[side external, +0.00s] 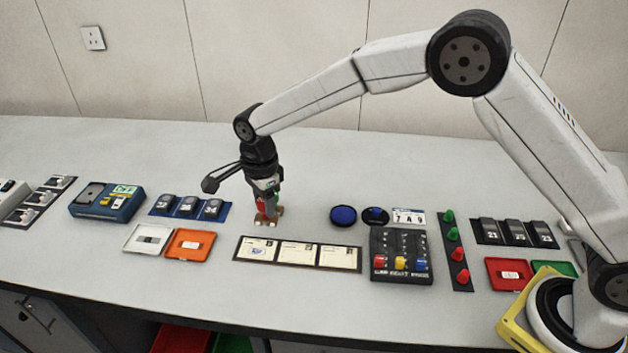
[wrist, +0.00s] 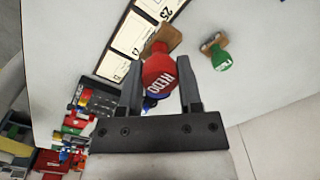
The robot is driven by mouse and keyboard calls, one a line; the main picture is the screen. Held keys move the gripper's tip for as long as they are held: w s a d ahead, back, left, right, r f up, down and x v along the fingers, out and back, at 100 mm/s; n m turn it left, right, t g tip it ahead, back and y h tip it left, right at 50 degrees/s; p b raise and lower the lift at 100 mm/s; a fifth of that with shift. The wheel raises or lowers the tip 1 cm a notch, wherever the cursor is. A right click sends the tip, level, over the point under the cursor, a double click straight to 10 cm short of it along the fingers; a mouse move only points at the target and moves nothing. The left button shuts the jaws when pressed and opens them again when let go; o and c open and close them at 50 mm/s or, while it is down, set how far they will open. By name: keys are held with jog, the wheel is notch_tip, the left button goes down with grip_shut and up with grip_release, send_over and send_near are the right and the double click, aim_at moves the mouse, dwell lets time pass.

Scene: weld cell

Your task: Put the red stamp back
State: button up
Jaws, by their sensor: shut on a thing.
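The red stamp (wrist: 160,72), with white lettering on its round handle and a wooden base, is between the two fingers of my gripper (wrist: 160,92) in the wrist view. My gripper (side external: 264,196) is shut on it. In the side view the red stamp (side external: 262,207) is upright, low over the bench behind the card strip (side external: 235,249); I cannot tell whether its base touches the bench. A green stamp (wrist: 221,59) with a wooden base stands apart to its right in the wrist view; my gripper mostly hides it in the side view.
Right of the card strip are a black box (side external: 400,272) with coloured parts, a dark strip (side external: 450,246) with green and red knobs, and a red tray (side external: 508,274). Left are an orange tray (side external: 188,250) and a blue block row (side external: 188,207). The bench behind is clear.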

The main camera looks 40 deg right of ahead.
jog(key=s+d+r, duration=0.2)
jog(key=s+d, duration=0.2)
jog(key=d, duration=0.3)
jog(key=s+d+r, duration=0.2)
jog(key=s+d, duration=0.3)
jog(key=d, duration=0.2)
jog(key=shift+s+r, duration=0.2)
jog(key=shift+r, duration=0.1)
jog(key=shift+w+a+f, duration=0.3)
jog(key=shift+w+f, duration=1.25)
jog(key=shift+w, duration=0.7)
jog(key=shift+w+a+f, duration=0.25)
jog(key=shift+w+f, duration=1.35)
jog(key=shift+w, duration=0.6)
jog(key=shift+w+a+f, duration=0.3)
jog(key=shift+w+f, duration=1.25)
jog(key=shift+w, duration=0.7)
jog(key=shift+w+f, duration=0.25)
jog(key=shift+f, duration=1.6)
